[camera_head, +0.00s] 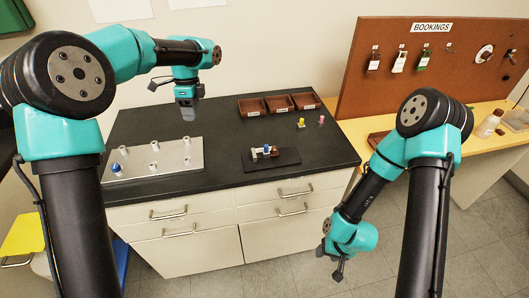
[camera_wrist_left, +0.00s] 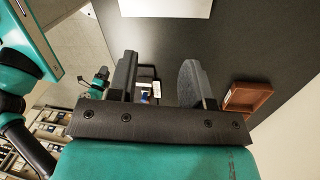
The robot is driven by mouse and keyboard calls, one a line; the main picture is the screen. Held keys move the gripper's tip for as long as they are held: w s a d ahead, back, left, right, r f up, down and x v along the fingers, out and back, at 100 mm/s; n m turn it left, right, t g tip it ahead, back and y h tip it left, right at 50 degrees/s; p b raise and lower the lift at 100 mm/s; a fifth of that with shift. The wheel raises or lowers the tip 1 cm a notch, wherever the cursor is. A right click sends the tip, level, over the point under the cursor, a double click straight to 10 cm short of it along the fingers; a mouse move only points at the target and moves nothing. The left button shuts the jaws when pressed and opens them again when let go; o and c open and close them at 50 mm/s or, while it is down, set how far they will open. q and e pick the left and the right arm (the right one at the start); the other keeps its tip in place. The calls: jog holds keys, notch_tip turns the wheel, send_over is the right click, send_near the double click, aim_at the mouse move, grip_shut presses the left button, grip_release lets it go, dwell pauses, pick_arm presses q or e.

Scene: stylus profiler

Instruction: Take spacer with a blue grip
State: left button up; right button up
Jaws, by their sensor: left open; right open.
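Two blue-topped pieces show in the head view; I cannot tell for certain which is the spacer. One blue grip (camera_head: 267,148) stands among small pale and brown blocks on a black base (camera_head: 285,160) at the middle of the dark counter. The other is a blue knob (camera_head: 116,168) at the left end of a metal plate (camera_head: 160,172) with several posts. My left gripper (camera_head: 189,112) is open and empty, above the counter behind the plate; its parted fingers show in the left wrist view (camera_wrist_left: 160,85). My right gripper (camera_head: 332,268) is open and empty, low in front of the cabinet, off the counter.
Three brown trays (camera_head: 279,103) stand at the back of the counter. A small yellow-topped piece (camera_head: 301,122) and a pink-topped piece (camera_head: 321,119) stand at its right. A pegboard marked BOOKINGS (camera_head: 431,60) rises over the wooden side table. The counter between plate and black base is clear.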

pick_arm(q)
jog(key=s+d+r+m+t, duration=0.1)
jog(key=d+r, duration=0.2)
jog(key=d, duration=1)
jog(key=s+d+r+t+y, duration=0.1)
jog(key=s+d+r, duration=0.1)
jog(key=d, duration=1.1)
jog(key=shift+s+r+m, duration=0.25)
jog(key=shift+r+m, duration=0.15)
jog(key=shift+r, duration=0.2)
jog(key=shift+f, duration=0.1)
send_over(266, 145)
jog(key=f, duration=0.8)
jog(key=d+f, duration=0.1)
jog(key=f, duration=0.3)
jog(key=shift+a, duration=0.1)
jog(key=shift+s+a+f, duration=0.1)
jog(key=shift+a+f, duration=0.05)
jog(key=shift+f, duration=1.15)
jog(key=shift+a+f, duration=0.1)
jog(key=shift+f, duration=1.15)
